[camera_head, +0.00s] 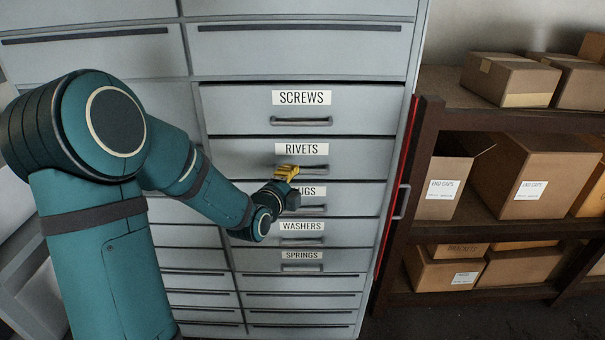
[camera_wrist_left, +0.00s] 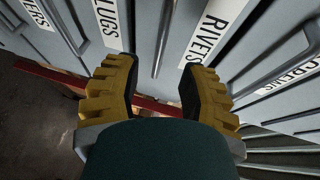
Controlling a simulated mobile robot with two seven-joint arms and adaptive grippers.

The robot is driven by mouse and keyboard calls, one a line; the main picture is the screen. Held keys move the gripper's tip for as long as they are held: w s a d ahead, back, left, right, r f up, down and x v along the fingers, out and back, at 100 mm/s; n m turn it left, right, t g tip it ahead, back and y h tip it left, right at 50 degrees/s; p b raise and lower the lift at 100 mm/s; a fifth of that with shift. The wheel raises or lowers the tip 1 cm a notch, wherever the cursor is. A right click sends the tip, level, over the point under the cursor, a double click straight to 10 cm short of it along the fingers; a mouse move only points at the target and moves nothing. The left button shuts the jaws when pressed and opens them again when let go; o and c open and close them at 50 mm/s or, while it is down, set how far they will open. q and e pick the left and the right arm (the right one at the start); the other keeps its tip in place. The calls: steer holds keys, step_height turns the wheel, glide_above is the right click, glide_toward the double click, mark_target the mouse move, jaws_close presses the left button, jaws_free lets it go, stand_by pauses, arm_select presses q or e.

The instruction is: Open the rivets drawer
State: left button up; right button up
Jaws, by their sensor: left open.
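The rivets drawer (camera_head: 355,160) is a grey drawer front with a white RIVETS label (camera_head: 300,149), and it looks flush with the cabinet. Its bar handle (camera_head: 315,168) sits below the label, its left part hidden by my gripper. My left gripper (camera_head: 287,172), with yellow fingers, is open at the left part of this handle. In the left wrist view the RIVETS label (camera_wrist_left: 212,30) and the handle (camera_wrist_left: 165,42) show. The handle lies ahead, in line with the gap between the open fingers (camera_wrist_left: 158,88); I cannot tell whether they touch it. My right gripper is out of view.
The screws drawer (camera_head: 370,110) is above; the lugs drawer (camera_head: 355,198), washers drawer (camera_head: 345,232) and springs drawer (camera_head: 345,260) are below. They look shut. A brown shelf (camera_head: 480,122) with cardboard boxes (camera_head: 530,180) stands to the right of the cabinet.

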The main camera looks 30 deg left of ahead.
mark_target(301, 174)
arm_select(q)
steer(key=x, duration=0.6)
steer(key=shift+w, duration=0.25)
jaws_close()
